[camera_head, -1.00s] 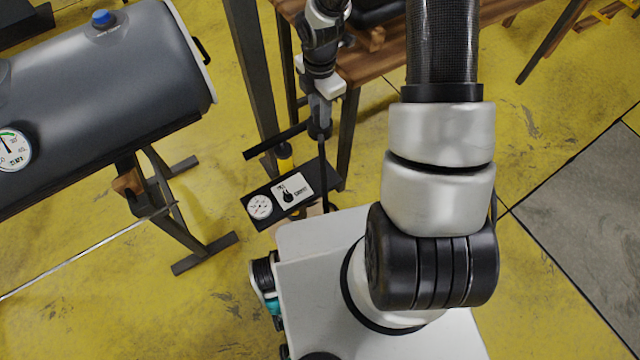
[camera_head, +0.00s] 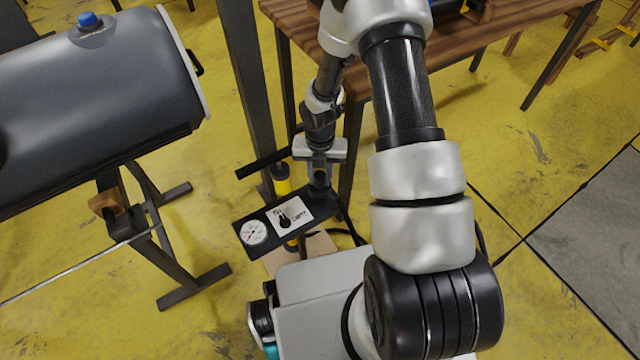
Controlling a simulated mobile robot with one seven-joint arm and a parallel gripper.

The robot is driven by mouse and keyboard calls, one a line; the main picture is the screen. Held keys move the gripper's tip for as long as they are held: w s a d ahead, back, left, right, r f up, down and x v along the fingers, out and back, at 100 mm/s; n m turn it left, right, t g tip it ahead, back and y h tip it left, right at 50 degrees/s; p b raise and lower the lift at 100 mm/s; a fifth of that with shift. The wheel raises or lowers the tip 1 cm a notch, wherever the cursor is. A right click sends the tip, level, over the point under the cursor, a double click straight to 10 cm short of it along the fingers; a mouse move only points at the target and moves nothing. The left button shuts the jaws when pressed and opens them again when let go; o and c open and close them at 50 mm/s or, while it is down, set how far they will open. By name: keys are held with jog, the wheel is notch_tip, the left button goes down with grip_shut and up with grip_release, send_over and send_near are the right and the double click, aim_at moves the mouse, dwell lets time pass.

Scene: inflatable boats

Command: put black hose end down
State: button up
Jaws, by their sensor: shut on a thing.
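My gripper (camera_head: 320,178) points down just behind the pump's black panel (camera_head: 262,217), in the middle of the head view. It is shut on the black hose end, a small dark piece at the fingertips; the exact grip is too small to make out. The black hose (camera_head: 350,225) shows as a dark curve to the right of the panel, and part of it is hidden behind the panel and my arm. The panel carries a white round gauge (camera_head: 253,232) and a white plate with a black knob (camera_head: 291,215).
A yellow cylinder with a dark top (camera_head: 282,180) stands behind the panel. A light wooden board (camera_head: 318,246) lies below it. A large grey tank (camera_head: 90,90) on a metal stand is at left. A wooden table (camera_head: 470,38) is behind. Yellow floor is open at right.

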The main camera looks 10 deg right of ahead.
notch_tip(320, 180, down, 3)
jog(key=shift+r+b, duration=0.15)
jog(key=shift+b, duration=0.2)
jog(key=o, duration=1.1)
jog(key=shift+o, duration=0.2)
